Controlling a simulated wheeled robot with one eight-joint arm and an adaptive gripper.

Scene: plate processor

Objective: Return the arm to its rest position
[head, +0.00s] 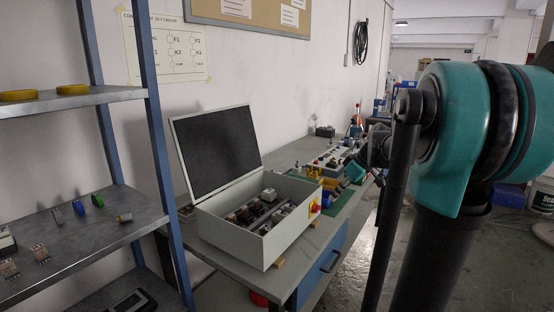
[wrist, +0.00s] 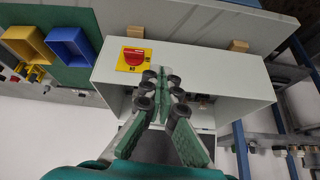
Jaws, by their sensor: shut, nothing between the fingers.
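My gripper (wrist: 162,82) is shut and empty, its green fingers together in the middle of the wrist view. In that view its tips overlap the grey control box (wrist: 225,70), below the red and yellow switch (wrist: 133,59); I cannot tell the gap. In the head view my teal and black arm (head: 445,130) fills the right side. A dark part of it shows beside the bench, but the fingers cannot be made out there. The open box (head: 268,247) stands on the workbench with its lid raised and components inside.
A metal shelf rack (head: 75,235) with small parts stands at the left. The workbench (head: 215,262) runs along the wall, with more equipment behind the box. Yellow (wrist: 29,44) and blue (wrist: 70,48) bins are on a green mat.

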